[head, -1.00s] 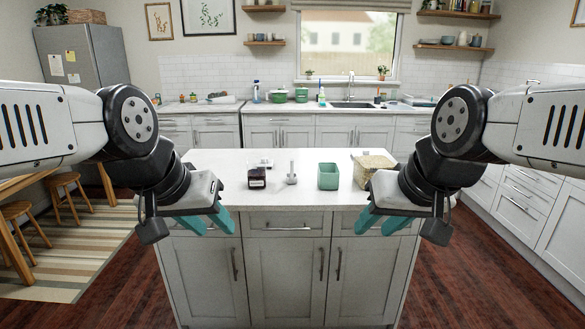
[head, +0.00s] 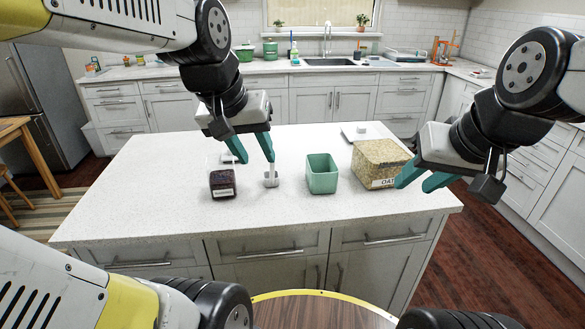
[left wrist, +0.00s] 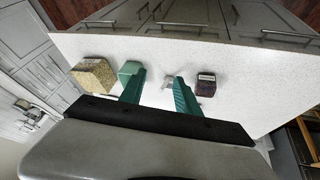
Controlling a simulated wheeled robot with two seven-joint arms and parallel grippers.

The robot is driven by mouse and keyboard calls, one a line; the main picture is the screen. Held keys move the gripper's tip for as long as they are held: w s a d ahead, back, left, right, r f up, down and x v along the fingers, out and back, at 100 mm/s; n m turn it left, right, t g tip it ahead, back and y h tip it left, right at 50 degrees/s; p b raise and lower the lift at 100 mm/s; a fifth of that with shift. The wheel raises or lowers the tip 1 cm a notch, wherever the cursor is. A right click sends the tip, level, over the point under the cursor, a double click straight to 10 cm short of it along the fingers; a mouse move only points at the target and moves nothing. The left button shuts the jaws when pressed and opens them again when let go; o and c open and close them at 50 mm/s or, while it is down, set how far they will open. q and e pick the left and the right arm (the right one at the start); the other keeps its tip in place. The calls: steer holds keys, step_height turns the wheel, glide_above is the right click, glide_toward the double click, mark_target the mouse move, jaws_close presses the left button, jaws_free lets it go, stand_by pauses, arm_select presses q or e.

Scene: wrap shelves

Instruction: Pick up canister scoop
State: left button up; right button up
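The scoop (head: 271,179), small and pale grey with an upright handle, stands on the island between a dark jar (head: 222,184) and a green open container (head: 321,175). My left gripper (head: 255,159) is open above and behind it. In the head view its right fingertip overlaps the scoop's handle; I cannot tell whether they touch. In the left wrist view the scoop (left wrist: 207,87) shows by the right finger, which partly hides it. My right gripper (head: 418,184) is open and empty beside the oat canister (head: 379,160), overlapping its right edge.
The island top (head: 150,205) is clear on the left and along the front. A pale lid (head: 352,131) lies behind the oat canister, and another light flat piece lies behind the dark jar. The sink counter (head: 285,66) runs along the back.

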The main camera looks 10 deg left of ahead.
arm_select(q)
steer(key=w+a+f+n+g, duration=0.1)
steer(key=w+f+n+g, duration=0.15)
steer(key=w, duration=0.75)
steer(key=n+g, duration=0.2)
glide_above(273, 171)
step_height(273, 171, down, 8)
steer(key=shift+y, duration=0.4)
step_height(273, 171, down, 8)
steer(key=shift+r, duration=0.15)
jaws_close()
